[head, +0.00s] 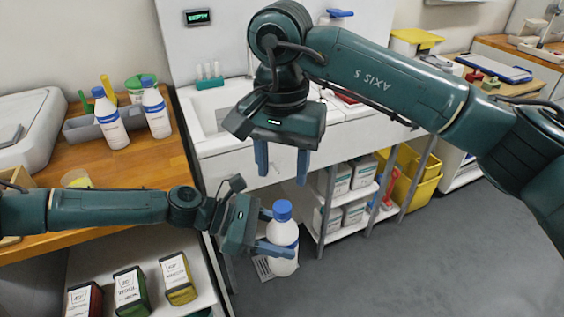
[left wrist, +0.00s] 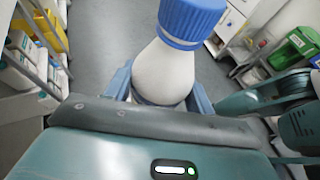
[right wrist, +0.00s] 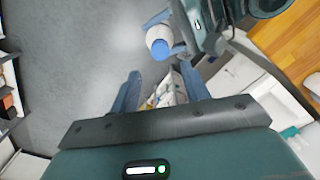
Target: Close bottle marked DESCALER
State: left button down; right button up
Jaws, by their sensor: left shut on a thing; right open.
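A white bottle (head: 283,240) with a blue cap (head: 282,210) is held upright in the air in front of the counter. No DESCALER marking is readable on it. My left gripper (head: 281,233) is shut around its body, below the cap. In the left wrist view the bottle (left wrist: 163,72) stands between the fingers, with the ribbed blue cap (left wrist: 192,18) on its neck; I cannot tell how tight it is. My right gripper (head: 283,160) is open and empty, above the bottle and apart from it. The right wrist view shows the blue cap (right wrist: 160,50) beyond the fingers.
Two more white bottles with blue caps (head: 110,120) (head: 156,110) stand by a grey caddy (head: 80,130) on the wooden counter (head: 150,165). A white sink unit (head: 210,125) and shelves with boxes (head: 343,180) stand behind the arms. Grey floor (head: 400,270) is clear at right.

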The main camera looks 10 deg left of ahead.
aim_at(283, 206)
jog(key=shift+f, duration=4.05)
